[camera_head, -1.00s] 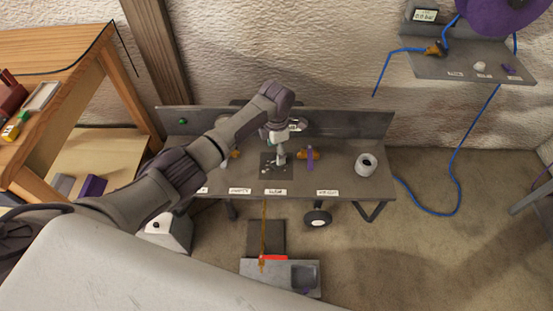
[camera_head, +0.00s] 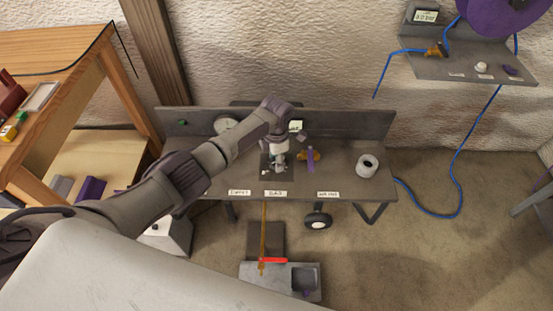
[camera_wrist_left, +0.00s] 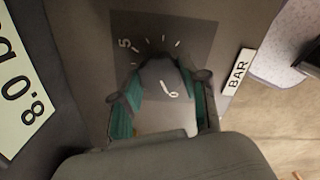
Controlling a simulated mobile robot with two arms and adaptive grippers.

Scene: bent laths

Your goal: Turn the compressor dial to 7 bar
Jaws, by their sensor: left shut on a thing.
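The compressor dial (camera_wrist_left: 160,85) is a dark grey knob in the left wrist view, on a dark scale plate (camera_wrist_left: 185,30) with white ticks and a "5". A white mark like a 6 or 9 shows at the knob. My left gripper (camera_wrist_left: 160,92) is shut on the knob, its teal pads at either side. In the head view my left gripper (camera_head: 279,167) is at the bench panel and mostly hides the dial. A pale readout (camera_wrist_left: 22,90) at the left seems to show 8.0, partly cut off. My right gripper is not in view.
The grey bench (camera_head: 230,182) also carries an orange and purple valve (camera_head: 310,157) close right of my gripper and a white roll (camera_head: 367,166). A "BAR" label (camera_wrist_left: 237,72) lies beside the scale plate. A wall shelf (camera_head: 470,68) holds a blue hose.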

